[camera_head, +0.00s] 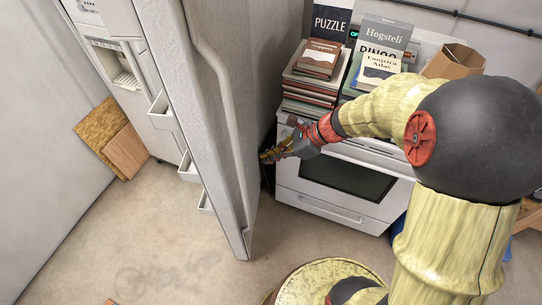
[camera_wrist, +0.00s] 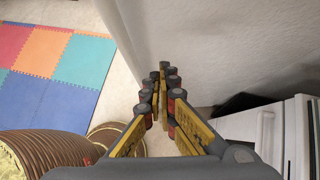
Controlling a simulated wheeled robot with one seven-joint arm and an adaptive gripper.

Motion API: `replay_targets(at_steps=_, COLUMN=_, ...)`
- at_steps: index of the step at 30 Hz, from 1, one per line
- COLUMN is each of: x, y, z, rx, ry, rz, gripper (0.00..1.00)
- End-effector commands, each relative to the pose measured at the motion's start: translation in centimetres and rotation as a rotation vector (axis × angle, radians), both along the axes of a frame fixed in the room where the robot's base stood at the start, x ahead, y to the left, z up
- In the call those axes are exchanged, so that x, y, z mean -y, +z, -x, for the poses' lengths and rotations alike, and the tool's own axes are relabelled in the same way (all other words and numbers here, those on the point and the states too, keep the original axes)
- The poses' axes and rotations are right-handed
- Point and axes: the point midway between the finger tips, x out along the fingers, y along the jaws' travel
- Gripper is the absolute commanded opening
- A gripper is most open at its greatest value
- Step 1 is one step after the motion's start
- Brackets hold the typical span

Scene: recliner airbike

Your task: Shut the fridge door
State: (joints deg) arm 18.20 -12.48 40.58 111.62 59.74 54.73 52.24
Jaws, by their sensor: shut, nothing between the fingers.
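The fridge door (camera_head: 215,100) stands wide open in the head view, with its long grooved edge toward me and white door bins (camera_head: 164,110) on its left side. In the wrist view the shut fingers (camera_wrist: 164,75) point along a pale surface that looks like the door (camera_wrist: 215,45). I cannot tell whether they touch it.
A white stove (camera_head: 335,185) stands right of the door, with stacks of books (camera_head: 312,75) and an open cardboard box (camera_head: 453,62) on top. Wooden boards (camera_head: 112,140) lean at the left. Floor left of the door is mostly clear. A coloured mat (camera_wrist: 55,60) shows in the wrist view.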

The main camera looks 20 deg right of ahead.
Motion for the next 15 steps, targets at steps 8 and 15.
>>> replay_targets(at_steps=8, x=-3.7, y=-4.2, z=-1.5, rx=-0.002, ry=0.004, rz=0.0, gripper=0.0)
replay_targets(at_steps=15, x=-6.7, y=-4.6, z=-2.8, rx=0.002, ry=0.005, rz=0.002, gripper=0.0)
